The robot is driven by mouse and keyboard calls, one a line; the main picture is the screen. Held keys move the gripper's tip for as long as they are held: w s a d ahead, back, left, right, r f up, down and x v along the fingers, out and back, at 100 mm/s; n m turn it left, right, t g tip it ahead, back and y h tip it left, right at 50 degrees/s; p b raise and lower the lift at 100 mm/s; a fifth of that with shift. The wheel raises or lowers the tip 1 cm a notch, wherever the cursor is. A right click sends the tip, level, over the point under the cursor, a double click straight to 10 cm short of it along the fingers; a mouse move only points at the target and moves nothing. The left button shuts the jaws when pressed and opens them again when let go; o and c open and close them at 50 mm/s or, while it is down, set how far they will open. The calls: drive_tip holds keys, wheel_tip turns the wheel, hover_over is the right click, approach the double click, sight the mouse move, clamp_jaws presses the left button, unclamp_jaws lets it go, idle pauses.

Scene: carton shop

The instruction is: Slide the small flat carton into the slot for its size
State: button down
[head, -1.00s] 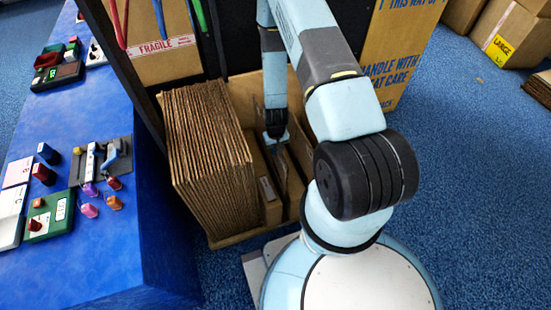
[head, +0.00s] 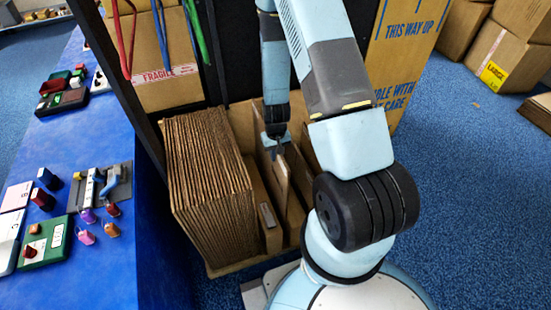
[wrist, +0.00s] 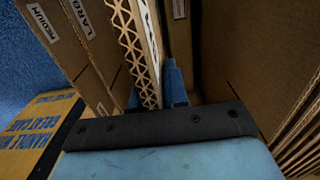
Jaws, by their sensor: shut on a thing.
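The small flat carton (wrist: 138,48) shows its corrugated edge in the wrist view. My gripper (wrist: 152,98) is shut on it, one blue finger on each side. In the head view my gripper (head: 276,146) points down over the slotted bin, and the held carton (head: 283,172) stands upright under it. The bin (head: 238,263) has upright dividers. In the wrist view labels MEDIUM (wrist: 42,22) and LARGE (wrist: 80,15) show on dividers left of the carton; a further label beside it is unreadable. The carton's lower edge is hidden, so I cannot tell how deep it is.
A tall stack of flat cartons (head: 208,185) fills the bin's left side. A FRAGILE carton (head: 150,88) and a big carton (head: 412,45) stand behind. A blue bench (head: 85,265) with several small parts is at left.

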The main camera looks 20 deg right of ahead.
wheel_tip(320, 180, up, 28)
drive_tip(key=shift+r, duration=0.2)
idle(2.4)
